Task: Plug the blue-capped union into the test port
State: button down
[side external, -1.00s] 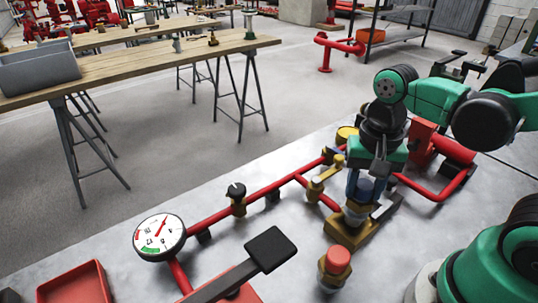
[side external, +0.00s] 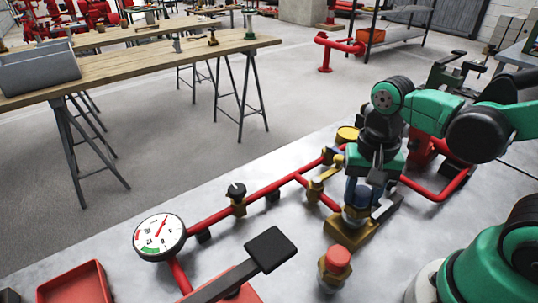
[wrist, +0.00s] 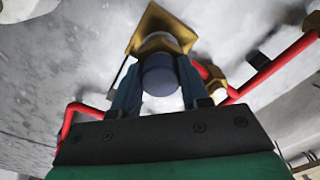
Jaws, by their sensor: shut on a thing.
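The blue-capped union (side external: 361,197) is upright between the fingers of my gripper (side external: 362,190), which is shut on it. In the wrist view, the dark blue cap (wrist: 160,75) sits between the two fingertips (wrist: 158,88). Its lower end is over a square brass block (side external: 345,231), which also shows behind the cap in the wrist view (wrist: 148,25). The block looks like the test port. The union's lower end meets or nearly meets the block's top; how deep it sits is hidden.
A red-capped brass fitting (side external: 336,264) stands just in front of the block. Red piping (side external: 270,190) with brass valves runs behind and left, to a round gauge (side external: 158,238). A red tray (side external: 75,284) lies front left. The metal top behind the gauge is clear.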

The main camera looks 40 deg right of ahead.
jog(key=shift+f, duration=0.7)
dwell(0.9)
jog(key=shift+c, duration=1.7)
grip_release()
jog(key=shift+r, duration=0.1)
jog(key=shift+r, duration=2.75)
